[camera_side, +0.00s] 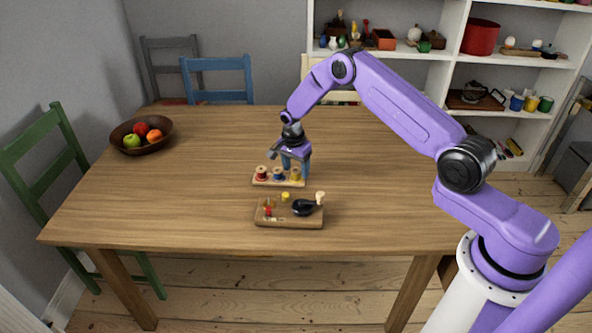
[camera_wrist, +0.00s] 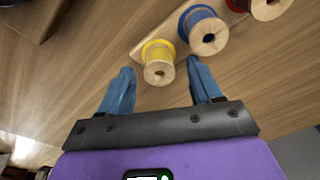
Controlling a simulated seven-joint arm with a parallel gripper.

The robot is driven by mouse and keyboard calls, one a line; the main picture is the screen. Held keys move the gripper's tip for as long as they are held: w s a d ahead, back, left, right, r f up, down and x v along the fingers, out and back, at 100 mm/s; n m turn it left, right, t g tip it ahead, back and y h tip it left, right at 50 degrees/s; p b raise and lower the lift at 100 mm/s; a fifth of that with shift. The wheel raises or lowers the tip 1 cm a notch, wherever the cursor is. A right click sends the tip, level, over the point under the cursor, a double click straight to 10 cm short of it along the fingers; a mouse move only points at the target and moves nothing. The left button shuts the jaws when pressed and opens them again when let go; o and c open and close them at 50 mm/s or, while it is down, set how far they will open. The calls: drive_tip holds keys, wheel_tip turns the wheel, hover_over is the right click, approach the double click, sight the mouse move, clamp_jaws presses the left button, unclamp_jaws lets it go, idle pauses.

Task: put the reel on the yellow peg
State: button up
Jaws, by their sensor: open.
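Three reels stand in a row on a light wooden board (camera_side: 259,182): a red reel (camera_side: 261,173), a blue reel (camera_side: 278,174) and a yellow reel (camera_side: 295,175). My gripper (camera_wrist: 161,68) is open, with blue fingers on either side of the yellow reel (camera_wrist: 158,62) in the wrist view. The wrist view also shows the blue reel (camera_wrist: 203,30) just beyond the right finger, and part of the red reel (camera_wrist: 268,6). No bare yellow peg shows clearly; any peg under the yellow reel is hidden.
A wooden tray (camera_side: 290,223) in front of the board holds a small yellow piece (camera_side: 285,196), a red piece (camera_side: 268,211) and a black object (camera_side: 303,207). A fruit bowl (camera_side: 122,141) stands at the far left. The table's right side is clear.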

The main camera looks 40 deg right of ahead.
drive_tip(key=shift+r, duration=2.85)
drive_tip(key=shift+a, duration=0.1)
drive_tip(key=s+a+r+n+y, duration=0.1)
drive_tip(key=s+a+r+n, duration=1.3)
drive_tip(key=s+a+r, duration=0.3)
drive_tip(key=s+d+r+n, duration=0.1)
drive_tip(key=s+d+n, duration=0.1)
drive_tip(key=s+n, duration=0.5)
drive_tip(key=s+d+r+n, duration=0.2)
drive_tip(key=s+n, duration=0.5)
drive_tip(key=s, duration=1.3)
drive_tip(key=shift+d+y, duration=0.4)
drive_tip(key=shift+d, duration=0.3)
